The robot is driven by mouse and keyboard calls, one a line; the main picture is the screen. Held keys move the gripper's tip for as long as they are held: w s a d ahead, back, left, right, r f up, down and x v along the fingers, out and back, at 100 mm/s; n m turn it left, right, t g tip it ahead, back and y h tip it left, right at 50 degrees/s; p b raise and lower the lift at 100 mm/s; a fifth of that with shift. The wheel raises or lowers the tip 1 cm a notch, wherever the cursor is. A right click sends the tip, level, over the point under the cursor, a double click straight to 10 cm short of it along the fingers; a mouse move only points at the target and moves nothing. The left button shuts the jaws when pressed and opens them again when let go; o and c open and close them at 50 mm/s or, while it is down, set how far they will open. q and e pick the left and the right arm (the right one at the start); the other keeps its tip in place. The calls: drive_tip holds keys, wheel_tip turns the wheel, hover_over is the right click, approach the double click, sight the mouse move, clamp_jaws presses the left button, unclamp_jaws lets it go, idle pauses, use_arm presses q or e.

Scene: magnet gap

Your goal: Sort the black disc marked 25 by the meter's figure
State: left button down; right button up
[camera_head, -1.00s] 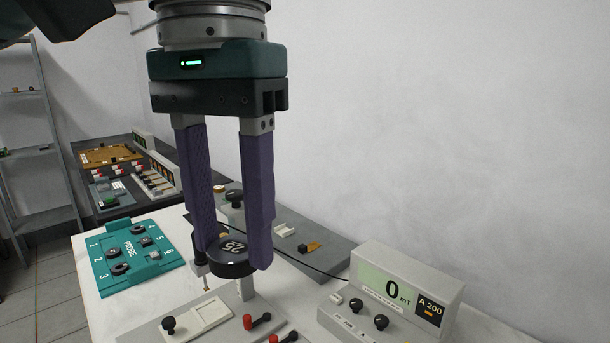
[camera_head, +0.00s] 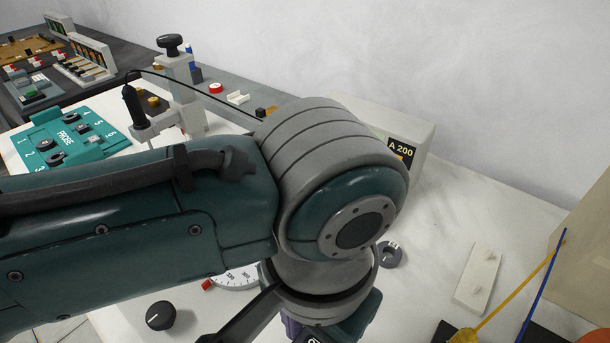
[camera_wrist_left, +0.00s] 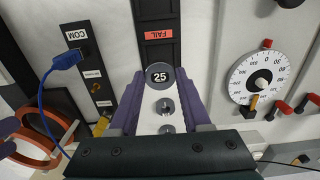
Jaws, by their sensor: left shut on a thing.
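The black disc marked 25 (camera_wrist_left: 159,74) shows in the left wrist view between the purple fingertips of my left gripper (camera_wrist_left: 160,84), which is shut on it. Just beyond the disc is a dark channel (camera_wrist_left: 157,12) with a red FAIL label (camera_wrist_left: 159,34). I cannot tell how high the disc is above it. In the head view my left arm hides the disc and most of the gripper. The meter (camera_head: 420,138) shows only its right end with the A 200 plate; its figure is hidden. My right gripper is not in view.
A teal PROBE rack (camera_head: 72,139) with several dark discs stands at the left. A dark ring (camera_head: 391,254) and a white block (camera_head: 478,277) lie on the pale table. A blue cable (camera_wrist_left: 62,62) runs to a COM strip, and a round dial (camera_wrist_left: 259,78) is at the right.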

use_arm(q)
drive_tip(key=shift+r, duration=0.1)
drive_tip(key=shift+a+r+p, duration=0.1)
drive_tip(key=shift+p, duration=0.45)
wheel_tip(320, 180, down, 5)
drive_tip(key=b, duration=0.4)
drive_tip(key=shift+f, duration=0.45)
drive_tip(key=shift+f, duration=0.2)
idle(0.5)
drive_tip(key=shift+c, duration=1.4)
unclamp_jaws()
drive_tip(key=c, duration=0.5)
drive_tip(key=shift+r, duration=0.1)
